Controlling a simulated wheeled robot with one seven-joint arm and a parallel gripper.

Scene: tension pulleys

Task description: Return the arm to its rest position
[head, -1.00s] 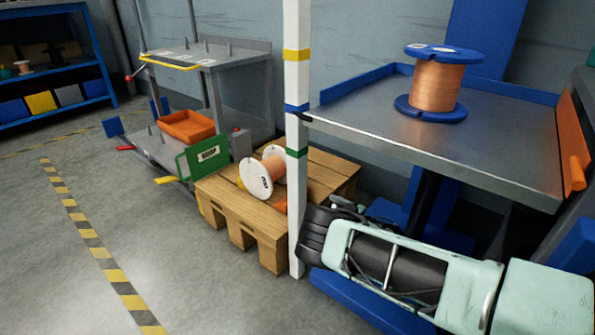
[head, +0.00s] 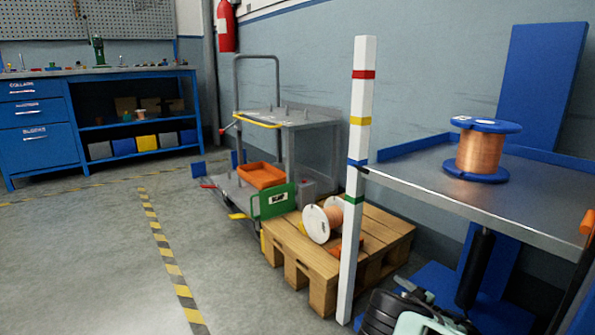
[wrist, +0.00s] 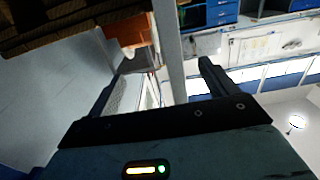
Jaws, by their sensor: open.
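My gripper (wrist: 162,72) shows in the wrist view with its two dark fingers spread apart and nothing held between them. In the head view only a small part of my pale green and black arm (head: 420,322) shows at the bottom right edge, below the metal table (head: 430,185). The fingertips cannot be made out there. A copper wire spool (head: 480,152) with blue flanges stands upright on that table, well apart from my arm.
A striped white post (head: 357,190) stands at the table's left corner. Beside it, a wooden pallet (head: 300,262) holds a white spool (head: 316,223). A grey cart (head: 310,118) with an orange tray (head: 262,175) stands behind. Open floor (head: 90,260) lies to the left.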

